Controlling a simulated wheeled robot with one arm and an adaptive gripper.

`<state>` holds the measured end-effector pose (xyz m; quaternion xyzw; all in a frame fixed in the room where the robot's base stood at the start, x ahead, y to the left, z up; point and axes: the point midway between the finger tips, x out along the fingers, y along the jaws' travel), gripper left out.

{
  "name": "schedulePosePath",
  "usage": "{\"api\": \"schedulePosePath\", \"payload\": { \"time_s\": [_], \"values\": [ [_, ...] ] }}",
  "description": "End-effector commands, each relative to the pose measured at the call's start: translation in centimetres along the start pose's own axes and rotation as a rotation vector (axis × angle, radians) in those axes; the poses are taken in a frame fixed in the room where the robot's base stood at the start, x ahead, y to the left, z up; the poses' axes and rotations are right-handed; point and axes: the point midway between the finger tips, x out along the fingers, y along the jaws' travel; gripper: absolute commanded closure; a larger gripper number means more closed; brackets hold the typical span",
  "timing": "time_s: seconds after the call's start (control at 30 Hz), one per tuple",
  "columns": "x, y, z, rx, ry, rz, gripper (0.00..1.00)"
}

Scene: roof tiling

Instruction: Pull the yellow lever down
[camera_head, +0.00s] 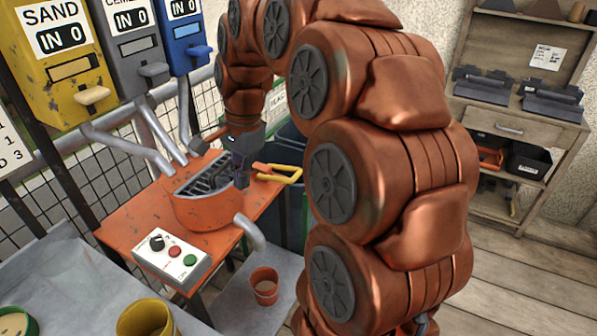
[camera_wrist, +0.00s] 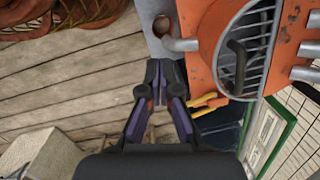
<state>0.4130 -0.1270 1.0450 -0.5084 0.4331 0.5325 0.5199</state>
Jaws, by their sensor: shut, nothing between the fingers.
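A lever with a yellow U-shaped handle (camera_head: 285,173) sticks out from the right side of the orange mixer (camera_head: 203,210). Part of it also shows in the wrist view as a yellow piece (camera_wrist: 208,101), just right of my fingers. My gripper (camera_head: 241,175) is beside the mixer's grated drum, close to the lever's left end in the head view. In the wrist view my gripper (camera_wrist: 166,72) has its dark fingers together with nothing held. The fingers appear beside the lever, not around it; I cannot tell whether they touch it.
A control box (camera_head: 171,257) with a knob and red and green buttons sits on the mixer's front. A terracotta pot (camera_head: 265,287) stands below the spout (camera_head: 249,232). Sand (camera_head: 62,60), cement and blue dispensers hang behind. A wooden shelf (camera_head: 513,125) stands right; floor there is clear.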

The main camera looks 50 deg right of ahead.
Motion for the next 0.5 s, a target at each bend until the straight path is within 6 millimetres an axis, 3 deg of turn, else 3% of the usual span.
{"api": "schedulePosePath", "payload": {
  "time_s": [0.2, 0.5],
  "values": [
    [-0.4, -3.0, -8.2, 0.448, -0.008, -0.065, 1.00],
    [-0.7, -3.6, -19.8, 1.048, -0.031, -0.151, 1.00]
  ]
}}
